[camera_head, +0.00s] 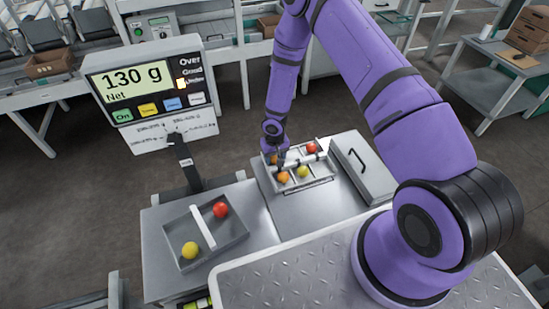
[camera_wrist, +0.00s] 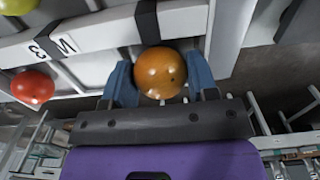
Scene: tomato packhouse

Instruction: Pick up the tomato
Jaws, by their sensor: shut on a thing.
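An orange tomato (camera_wrist: 160,72) sits between the two blue fingers of my gripper (camera_wrist: 161,80) in the wrist view; the gripper is shut on it. In the head view my gripper (camera_head: 276,158) is over the left back part of a divided tray (camera_head: 318,184), and the held tomato is mostly hidden. I cannot tell whether it is clear of the tray floor. A second orange tomato (camera_head: 283,177), a yellow tomato (camera_head: 303,172) and a red tomato (camera_head: 311,148) lie in the tray. The red one (camera_wrist: 32,86) also shows at the left of the wrist view.
A grey two-part tray (camera_head: 240,239) at the left front holds a red tomato (camera_head: 220,209) and a yellow tomato (camera_head: 190,249). A scale display (camera_head: 143,80) on a post reads 130 g. A grey box with a black handle (camera_head: 362,168) stands right of the divided tray.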

